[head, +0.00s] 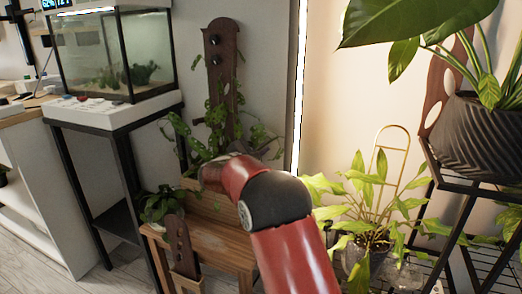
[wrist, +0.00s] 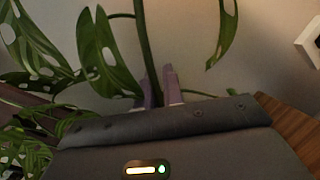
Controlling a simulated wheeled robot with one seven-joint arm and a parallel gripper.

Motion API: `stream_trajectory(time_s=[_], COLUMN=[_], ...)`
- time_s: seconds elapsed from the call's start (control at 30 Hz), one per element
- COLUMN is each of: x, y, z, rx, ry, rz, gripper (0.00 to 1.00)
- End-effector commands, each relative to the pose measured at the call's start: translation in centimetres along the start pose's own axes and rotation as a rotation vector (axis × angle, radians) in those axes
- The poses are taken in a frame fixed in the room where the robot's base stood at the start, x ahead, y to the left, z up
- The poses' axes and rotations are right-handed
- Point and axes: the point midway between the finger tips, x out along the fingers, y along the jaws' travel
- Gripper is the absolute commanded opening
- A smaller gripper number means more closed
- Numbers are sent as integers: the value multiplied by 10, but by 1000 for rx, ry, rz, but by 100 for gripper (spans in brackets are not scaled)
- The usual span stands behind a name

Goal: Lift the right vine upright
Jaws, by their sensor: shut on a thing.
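A vine with split green leaves (head: 262,136) hangs around a tall dark wooden board (head: 222,62) with holes, in a wooden planter (head: 212,206). In the wrist view, its green stem (wrist: 146,45) runs down between the two pale purple fingers of my gripper (wrist: 161,88), which are shut on it. The stem is close to upright there, with leaves (wrist: 98,50) on both sides. In the head view my red arm covers the gripper and the lower vine, so the grip point is hidden. I cannot tell how the stem meets the board.
A glass tank (head: 118,55) on a black stand is to the left. Right are a leafy plant (head: 375,205) and a black pot (head: 475,140) on a rack.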

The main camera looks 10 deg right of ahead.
Motion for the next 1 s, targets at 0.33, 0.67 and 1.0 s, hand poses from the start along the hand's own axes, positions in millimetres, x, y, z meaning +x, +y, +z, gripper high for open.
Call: stream_trajectory(time_s=[0.33, 0.67, 1.0], x=[-1, -7, -14], y=[4, 33, 63], z=[1, 2, -4], rx=[-15, -174, -387], ry=[-3, -35, -79], rz=[3, 36, 80], gripper=[0, 0, 0])
